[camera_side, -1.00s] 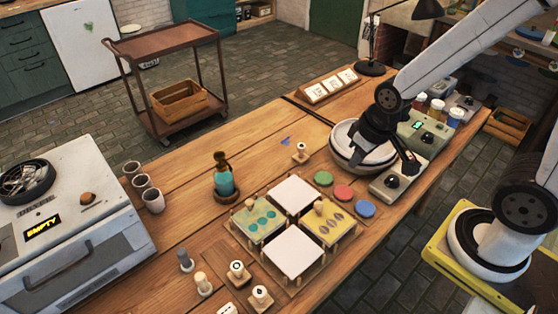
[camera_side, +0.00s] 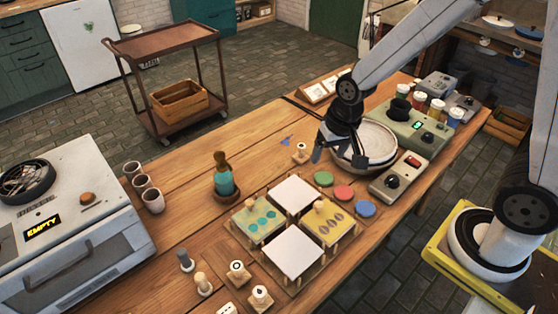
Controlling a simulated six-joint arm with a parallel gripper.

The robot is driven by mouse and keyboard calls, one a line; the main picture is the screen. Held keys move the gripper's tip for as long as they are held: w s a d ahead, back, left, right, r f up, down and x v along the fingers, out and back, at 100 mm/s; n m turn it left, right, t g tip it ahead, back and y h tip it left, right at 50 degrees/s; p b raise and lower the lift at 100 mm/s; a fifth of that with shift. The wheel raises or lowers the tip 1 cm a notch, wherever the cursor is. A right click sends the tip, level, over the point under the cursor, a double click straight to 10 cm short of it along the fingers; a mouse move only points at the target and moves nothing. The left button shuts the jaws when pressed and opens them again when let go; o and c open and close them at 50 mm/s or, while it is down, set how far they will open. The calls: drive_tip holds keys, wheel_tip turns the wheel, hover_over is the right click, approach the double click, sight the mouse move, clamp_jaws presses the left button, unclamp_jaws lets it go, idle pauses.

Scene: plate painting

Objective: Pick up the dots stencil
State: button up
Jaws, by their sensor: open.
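The dots stencil (camera_side: 258,223) is a pale green square with teal dots and a wooden knob. My gripper (camera_side: 332,150) is open and empty, pointing down in front of the round white turntable, above and to the right of the dots stencil. It is well apart from both stencils. Part of its fingers is hard to make out.
Two white squares (camera_side: 293,194) share the rack. Green, red and blue discs (camera_side: 344,193) lie to its right. Several stamps (camera_side: 237,273) stand at the front left.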

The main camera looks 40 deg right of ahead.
drive_tip(key=w+a+f+m+g, duration=0.1)
drive_tip(key=w+a+f+m, duration=0.4)
drive_tip(key=w, duration=0.3)
drive_tip(key=m+g+y, duration=0.1)
drive_tip(key=m, duration=0.8)
hover_over(250, 201)
wheel_tip(250, 201, down, 6)
drive_tip(key=shift+d+f, duration=0.1)
drive_tip(key=shift+d, duration=0.05)
drive_tip(key=shift+f, duration=1.3)
drive_tip(key=shift+f, duration=0.1)
drive_tip(key=shift+a+f, duration=0.15)
drive_tip(key=shift+f, duration=1.1)
drive_tip(key=shift+a+f, duration=0.15)
drive_tip(key=shift+f, duration=1.1)
clamp_jaws()
